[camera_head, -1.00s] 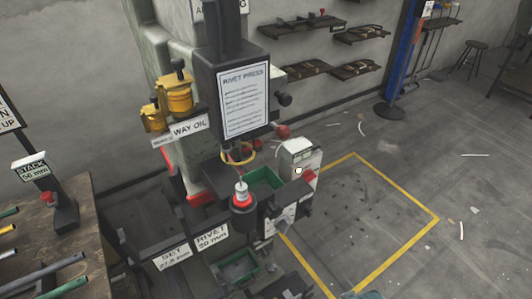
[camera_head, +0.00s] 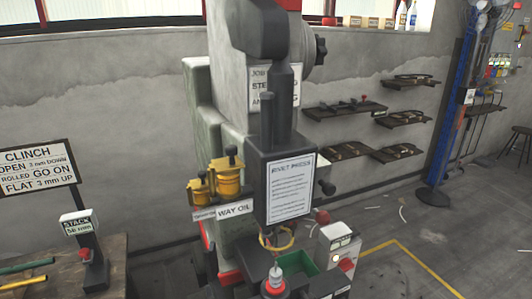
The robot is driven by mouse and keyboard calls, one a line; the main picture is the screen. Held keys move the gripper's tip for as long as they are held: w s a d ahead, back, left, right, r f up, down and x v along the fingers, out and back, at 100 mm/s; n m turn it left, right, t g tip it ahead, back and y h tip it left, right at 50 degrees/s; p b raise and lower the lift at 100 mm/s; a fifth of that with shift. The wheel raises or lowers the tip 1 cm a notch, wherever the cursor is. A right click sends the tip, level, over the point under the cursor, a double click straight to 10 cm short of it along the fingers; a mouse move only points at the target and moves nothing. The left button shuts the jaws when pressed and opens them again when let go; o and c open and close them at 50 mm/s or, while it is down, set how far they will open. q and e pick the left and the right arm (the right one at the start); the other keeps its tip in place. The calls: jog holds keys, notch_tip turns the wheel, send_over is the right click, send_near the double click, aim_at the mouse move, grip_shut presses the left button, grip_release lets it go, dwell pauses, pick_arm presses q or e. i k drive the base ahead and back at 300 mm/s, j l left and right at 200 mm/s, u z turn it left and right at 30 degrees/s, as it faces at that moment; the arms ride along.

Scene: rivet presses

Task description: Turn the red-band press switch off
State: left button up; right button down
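A grey-green rivet press (camera_head: 231,85) stands in the middle of the view, with a dark head carrying a "RIVET PRESS" sheet (camera_head: 289,187). A red ring (camera_head: 274,287) shows around the post under the head, and red edging shows low on the body. A pale control box (camera_head: 336,242) stands at the press's right side, with a small light-coloured round part and a red knob (camera_head: 346,264) on it. I cannot tell from this distance whether the switch is on or off. Neither of my grippers is in view.
Yellow oil cups (camera_head: 228,178) sit above the "WAY OIL" label. A bench (camera_head: 118,270) with a "STACK" gauge (camera_head: 92,252) and coloured rods is at left. Wall shelves (camera_head: 346,107) hang behind. A yellow floor outline (camera_head: 420,262) encloses open floor at right.

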aim_at(346, 265)
jog(key=l+u, duration=0.1)
jog(key=u, duration=0.95)
jog(key=l, duration=0.5)
jog(key=k+l, duration=0.1)
jog(key=l, duration=0.45)
jog(key=k+l, duration=0.1)
jog(key=l, duration=0.4)
jog(key=l+u, duration=0.1)
jog(key=l, duration=0.45)
